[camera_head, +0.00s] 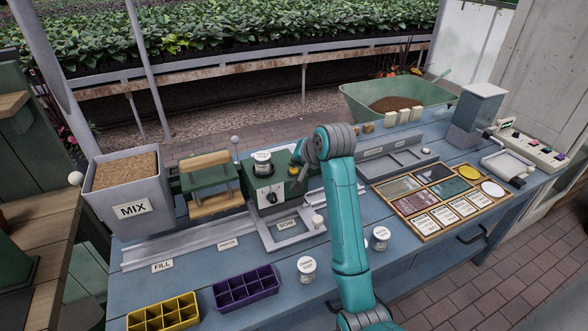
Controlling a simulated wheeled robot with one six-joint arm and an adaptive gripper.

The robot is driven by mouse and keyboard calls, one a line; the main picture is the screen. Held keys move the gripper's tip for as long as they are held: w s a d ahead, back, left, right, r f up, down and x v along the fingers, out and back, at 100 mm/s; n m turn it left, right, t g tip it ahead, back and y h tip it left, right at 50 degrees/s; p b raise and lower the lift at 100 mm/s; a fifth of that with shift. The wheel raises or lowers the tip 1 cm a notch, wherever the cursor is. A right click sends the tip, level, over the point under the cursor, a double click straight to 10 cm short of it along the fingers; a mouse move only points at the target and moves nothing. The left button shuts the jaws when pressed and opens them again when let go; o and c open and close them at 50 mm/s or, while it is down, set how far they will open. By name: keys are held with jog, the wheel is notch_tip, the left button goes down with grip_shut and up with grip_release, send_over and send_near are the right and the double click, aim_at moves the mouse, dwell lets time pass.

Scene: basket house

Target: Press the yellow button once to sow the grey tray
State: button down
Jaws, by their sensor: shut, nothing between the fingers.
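The yellow button (293,170) shows as a small yellow spot on the green sowing machine (258,181), just left of my gripper. My gripper (303,168) is shut and empty, pointing down by the machine's right side. Its tips are small and partly hidden, and I cannot tell whether they touch the button. A grey square tray-like frame (268,240) lies at the SOW label in front of the machine. I cannot tell whether it is the grey tray or part of the station. A white labelled jar (262,162) stands on top of the machine.
A MIX hopper (130,168) and a green press (208,183) stand to the left. Yellow (163,313) and purple (246,290) cell trays lie at the front edge. Jars (306,268) stand near my arm. A wooden sample board (440,190) lies to the right.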

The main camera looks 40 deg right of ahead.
aim_at(296, 170)
jog(key=shift+f, duration=0.55)
dwell(0.5)
jog(key=shift+r, duration=0.15)
dwell(0.3)
jog(key=shift+r, duration=0.9)
jog(key=shift+r, duration=2.45)
